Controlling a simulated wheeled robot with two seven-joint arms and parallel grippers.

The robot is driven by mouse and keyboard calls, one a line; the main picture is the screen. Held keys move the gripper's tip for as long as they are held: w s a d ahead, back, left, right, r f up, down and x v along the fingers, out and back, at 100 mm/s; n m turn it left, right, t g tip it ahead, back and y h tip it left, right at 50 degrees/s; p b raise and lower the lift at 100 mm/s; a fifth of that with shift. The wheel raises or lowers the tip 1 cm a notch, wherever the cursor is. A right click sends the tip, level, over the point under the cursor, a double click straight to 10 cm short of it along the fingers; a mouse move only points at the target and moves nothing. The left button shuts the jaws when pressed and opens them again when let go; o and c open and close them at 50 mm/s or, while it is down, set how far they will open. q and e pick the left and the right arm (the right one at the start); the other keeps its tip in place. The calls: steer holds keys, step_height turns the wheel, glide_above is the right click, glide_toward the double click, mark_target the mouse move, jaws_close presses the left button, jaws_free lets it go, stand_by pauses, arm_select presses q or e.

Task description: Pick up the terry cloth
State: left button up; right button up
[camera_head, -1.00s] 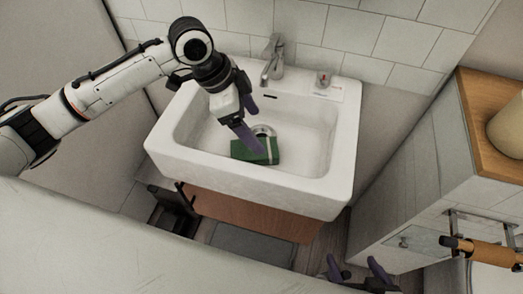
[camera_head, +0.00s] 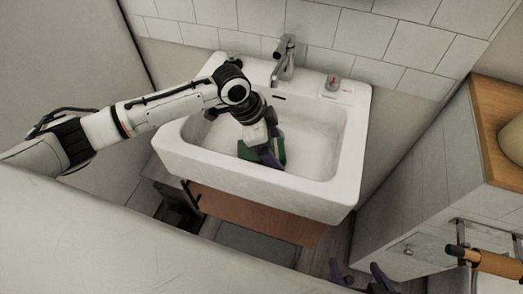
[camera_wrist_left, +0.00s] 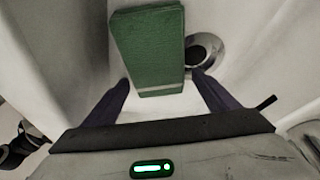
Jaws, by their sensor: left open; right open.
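The terry cloth is a green folded block (camera_wrist_left: 148,48) in the left wrist view, lying in the sink basin beside the dark round drain. In the head view only parts of the green cloth (camera_head: 246,153) show around my left gripper (camera_head: 272,160), which hides the rest. My left gripper is down inside the basin, pointing at the cloth. In the left wrist view its two purple fingers (camera_wrist_left: 165,95) are spread apart, with the near end of the cloth in front of or between them. I cannot tell whether they touch it. My right gripper (camera_head: 363,275) is open at the bottom edge, away from the sink.
The white sink (camera_head: 340,190) has raised rims around the arm. A faucet (camera_head: 284,58) stands at its back, and a small red-topped item (camera_head: 333,83) sits on the back right rim. A wooden-topped cabinet (camera_head: 490,100) stands at the right.

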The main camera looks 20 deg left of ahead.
mark_target(275, 148)
arm_select(q)
steer(key=shift+c, duration=0.3)
steer(key=c, duration=1.1)
steer(key=shift+o, duration=0.2)
step_height(275, 148, up, 18)
steer(key=shift+p, duration=0.3)
